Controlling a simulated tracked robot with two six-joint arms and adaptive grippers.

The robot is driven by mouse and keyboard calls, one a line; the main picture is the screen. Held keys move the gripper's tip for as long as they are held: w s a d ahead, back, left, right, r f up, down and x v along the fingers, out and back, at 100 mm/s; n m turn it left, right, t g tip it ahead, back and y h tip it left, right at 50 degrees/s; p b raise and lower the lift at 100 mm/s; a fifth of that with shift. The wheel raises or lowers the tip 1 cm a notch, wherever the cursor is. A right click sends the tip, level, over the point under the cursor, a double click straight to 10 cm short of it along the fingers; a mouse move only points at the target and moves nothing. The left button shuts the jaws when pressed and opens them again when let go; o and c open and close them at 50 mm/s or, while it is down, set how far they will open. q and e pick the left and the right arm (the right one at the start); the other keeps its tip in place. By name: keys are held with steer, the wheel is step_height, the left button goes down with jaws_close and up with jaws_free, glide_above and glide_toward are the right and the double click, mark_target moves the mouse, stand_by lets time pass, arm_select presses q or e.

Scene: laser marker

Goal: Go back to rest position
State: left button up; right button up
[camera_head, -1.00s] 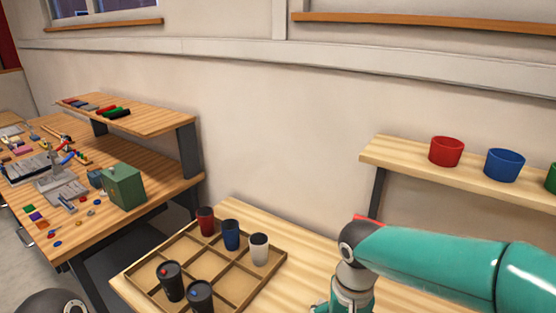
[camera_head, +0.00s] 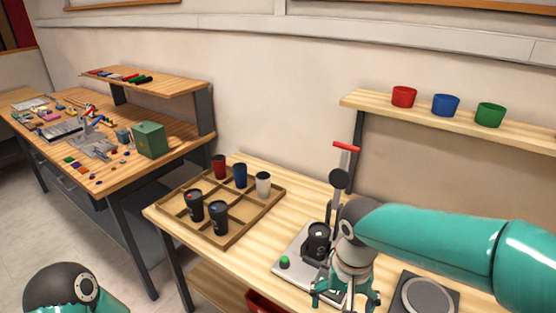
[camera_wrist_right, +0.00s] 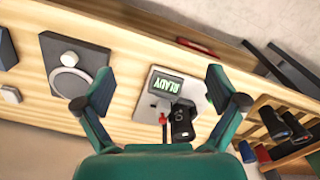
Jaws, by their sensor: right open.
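My right gripper (camera_head: 345,296) hangs over the workbench in front of the laser marker, open and empty; its spread fingers also show in the right wrist view (camera_wrist_right: 160,82). The laser marker (camera_head: 295,256) has a grey base, a green button and a lever with a red handle. A black cup (camera_head: 318,240) stands in it, partly beside my right wrist; it also shows in the right wrist view (camera_wrist_right: 182,120). A display reading READY (camera_wrist_right: 166,85) shows there too. My left arm shows only as a rounded joint at bottom left; its gripper is out of view.
A wooden divided tray (camera_head: 238,232) holds red, blue, white and two black cups. A shelf (camera_head: 420,112) carries red, blue and green bowls. A dark plate with a grey disc (camera_head: 425,295) lies to the right. Another cluttered bench (camera_head: 120,180) stands at left.

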steer(key=s+d+f+m+g, duration=0.1)
steer(key=s+d+f+g, duration=0.1)
steer(key=s+f, duration=0.35)
steer(key=s+d+f+m+g, duration=0.1)
steer(key=s+d+f+g, duration=0.15)
steer(key=f, duration=0.65)
steer(key=s+a+f+y, duration=0.2)
steer(key=s+f, duration=0.4)
steer(key=f, duration=0.1)
steer(key=s+a+f+y, duration=0.2)
steer(key=s+a+f, duration=0.1)
steer(key=s+f, duration=0.3)
steer(key=w+f+n+t, duration=0.2)
steer(key=w+f+t, duration=0.1)
steer(key=w+t, duration=0.2)
steer(key=shift+w, duration=0.3)
